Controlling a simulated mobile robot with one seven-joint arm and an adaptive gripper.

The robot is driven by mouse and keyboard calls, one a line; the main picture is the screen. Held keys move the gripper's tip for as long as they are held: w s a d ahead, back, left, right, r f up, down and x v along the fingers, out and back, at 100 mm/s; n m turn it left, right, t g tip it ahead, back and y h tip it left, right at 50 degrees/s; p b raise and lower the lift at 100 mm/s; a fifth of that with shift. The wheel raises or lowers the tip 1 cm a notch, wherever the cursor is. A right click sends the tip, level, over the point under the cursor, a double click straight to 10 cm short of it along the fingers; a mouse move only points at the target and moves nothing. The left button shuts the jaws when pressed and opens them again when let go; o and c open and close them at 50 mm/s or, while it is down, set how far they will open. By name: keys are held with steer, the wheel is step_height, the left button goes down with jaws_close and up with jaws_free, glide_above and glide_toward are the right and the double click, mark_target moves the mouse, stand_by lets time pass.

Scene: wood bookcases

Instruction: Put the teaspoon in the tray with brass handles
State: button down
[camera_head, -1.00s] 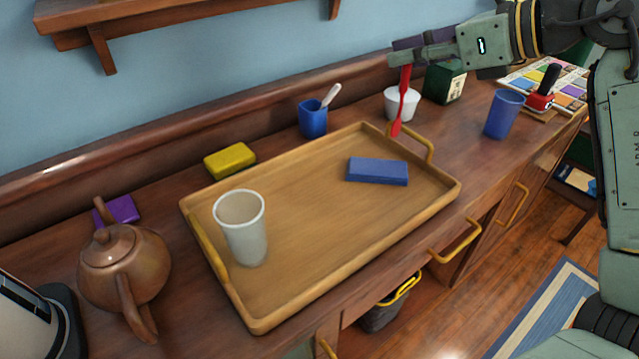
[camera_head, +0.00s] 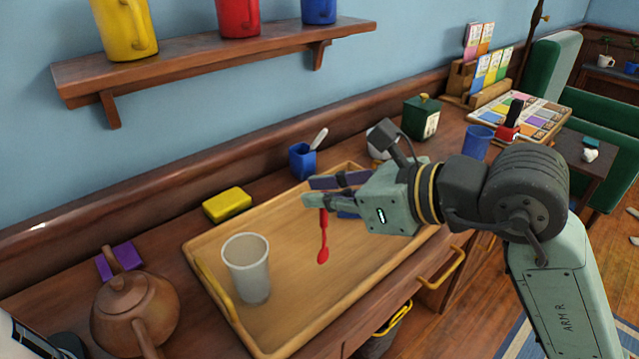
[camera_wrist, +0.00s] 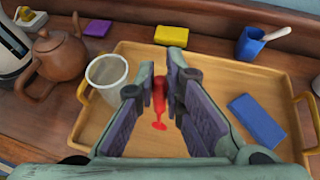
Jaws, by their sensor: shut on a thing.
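The red teaspoon (camera_head: 323,238) hangs bowl down from my gripper (camera_head: 318,193), which is shut on its upper end. It also shows between the fingers in the wrist view (camera_wrist: 160,101). The spoon is over the middle of the wooden tray with brass handles (camera_head: 215,290); its bowl appears to be above the tray floor, though the exact gap is hard to tell. The tray holds a white cup (camera_head: 247,268) at the left and a blue block (camera_wrist: 257,120) at the right. In the head view my gripper mostly hides the block.
A yellow block (camera_head: 228,204) and a blue cup with a white-handled utensil (camera_head: 302,161) stand behind the tray. A brown teapot (camera_head: 134,300) and a purple block (camera_head: 118,260) are at the left. A shelf with mugs (camera_head: 220,58) hangs above.

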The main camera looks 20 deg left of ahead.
steer(key=w+a+f+p, duration=0.3)
steer(key=w+f+p, duration=0.1)
steer(key=w, duration=0.5)
steer(key=shift+f, duration=0.2)
steer(key=shift+f+b, duration=0.2)
steer(key=shift+b, duration=0.15)
steer(key=c, duration=1.7)
jaws_free()
steer(key=shift+r, duration=0.15)
